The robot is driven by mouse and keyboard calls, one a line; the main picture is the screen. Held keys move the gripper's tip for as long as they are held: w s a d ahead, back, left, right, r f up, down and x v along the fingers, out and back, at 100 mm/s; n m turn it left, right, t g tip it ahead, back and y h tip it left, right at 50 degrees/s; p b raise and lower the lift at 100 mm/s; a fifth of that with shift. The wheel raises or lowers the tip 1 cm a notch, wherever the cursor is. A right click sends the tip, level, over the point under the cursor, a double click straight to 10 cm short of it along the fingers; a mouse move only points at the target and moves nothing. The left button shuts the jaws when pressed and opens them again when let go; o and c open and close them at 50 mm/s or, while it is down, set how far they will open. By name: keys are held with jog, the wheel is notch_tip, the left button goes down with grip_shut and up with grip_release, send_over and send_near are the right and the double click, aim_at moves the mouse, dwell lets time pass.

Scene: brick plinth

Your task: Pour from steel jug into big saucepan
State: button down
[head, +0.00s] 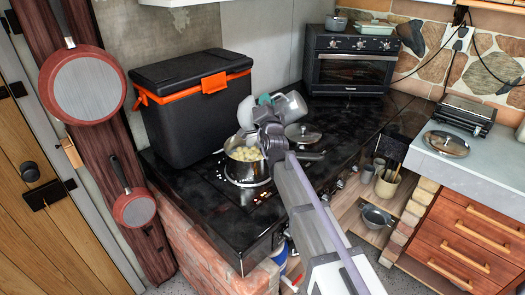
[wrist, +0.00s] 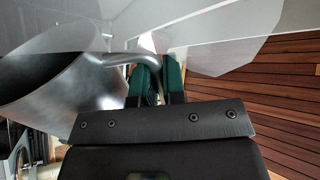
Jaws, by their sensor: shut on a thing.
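The steel jug (head: 293,106) is in the air above the black counter, just above and to the right of the big saucepan (head: 246,172). It looks tilted. My gripper (head: 265,100) is shut on its handle; the wrist view shows the green fingers (wrist: 158,80) around the handle and the jug's grey body (wrist: 85,75) at left with a dark mouth. The jug's contents cannot be made out. The saucepan stands on the hob, with pale yellow chunks (head: 246,153) in it. My arm hides part of its right side.
Pale bits (head: 262,190) lie scattered on the counter around the saucepan. A black cool box (head: 195,105) with orange trim stands close behind left. A glass lid (head: 303,133) lies behind right. A toaster oven (head: 350,65) stands at the back.

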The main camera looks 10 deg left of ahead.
aim_at(287, 109)
jog(key=shift+w+d+f+h, duration=0.1)
jog(key=shift+w+d+h, duration=0.3)
jog(key=shift+d, duration=0.8)
jog(key=shift+w+d+f+h, duration=0.1)
jog(key=shift+w+d+h, duration=0.3)
jog(key=shift+d, duration=0.85)
jog(key=shift+w+d+h, duration=0.3)
jog(key=shift+d+h, duration=0.1)
jog(key=shift+d, duration=0.8)
jog(key=shift+a, duration=0.15)
jog(key=shift+a+f+n, duration=0.35)
jog(key=shift+a+n, duration=0.1)
jog(key=shift+n, duration=0.35)
jog(key=shift+r, duration=0.1)
